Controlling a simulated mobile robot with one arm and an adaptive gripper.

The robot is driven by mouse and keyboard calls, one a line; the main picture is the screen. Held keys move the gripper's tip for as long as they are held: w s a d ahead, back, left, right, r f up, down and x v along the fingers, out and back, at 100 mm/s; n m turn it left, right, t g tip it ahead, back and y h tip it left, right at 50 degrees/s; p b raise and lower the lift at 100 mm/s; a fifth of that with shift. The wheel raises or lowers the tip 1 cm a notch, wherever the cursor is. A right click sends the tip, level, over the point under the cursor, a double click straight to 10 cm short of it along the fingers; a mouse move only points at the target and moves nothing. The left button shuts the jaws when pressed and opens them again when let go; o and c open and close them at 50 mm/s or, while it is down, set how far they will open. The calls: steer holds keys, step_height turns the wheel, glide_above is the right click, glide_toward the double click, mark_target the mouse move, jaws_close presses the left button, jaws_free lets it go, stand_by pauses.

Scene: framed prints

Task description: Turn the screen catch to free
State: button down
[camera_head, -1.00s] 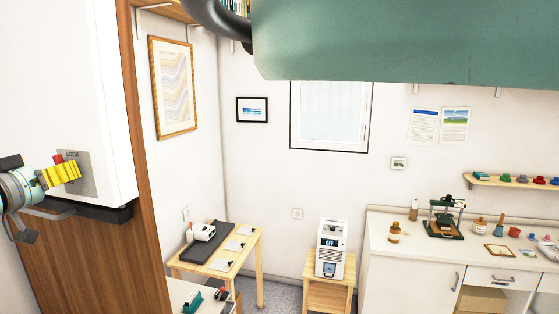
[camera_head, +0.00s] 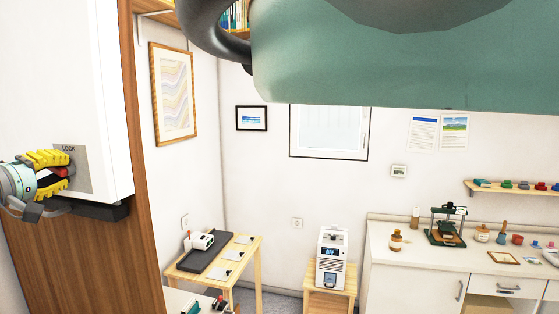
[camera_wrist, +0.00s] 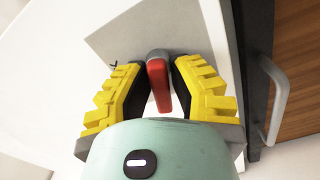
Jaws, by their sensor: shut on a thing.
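The screen catch is a small red lever (camera_wrist: 159,85) on a grey hub, on a grey plate (camera_head: 82,168) marked "LOCK" near its top. The plate is on the white cabinet (camera_head: 75,80) at the left of the head view. My gripper (camera_head: 68,171) is at the plate with its yellow fingers above and below the lever. In the wrist view my gripper (camera_wrist: 158,70) has one finger on each side of the lever and is shut on it. The fingers hide part of the lever in the head view, and any lettering lower on the plate cannot be read.
A dark ledge (camera_head: 100,211) runs under the white cabinet, beside a brown wood panel (camera_head: 150,250). A grey bar handle (camera_wrist: 275,98) shows at the right of the wrist view. A small wooden table (camera_head: 250,258) and a white counter (camera_head: 400,235) stand farther back.

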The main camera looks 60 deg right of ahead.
steer(key=shift+f+n+p, duration=0.15)
steer(key=shift+n+p, duration=0.45)
steer(key=shift+n, duration=1.1)
steer(key=c, duration=0.9)
jaws_free()
steer(key=shift+c, duration=0.2)
steer(key=v, duration=1.2)
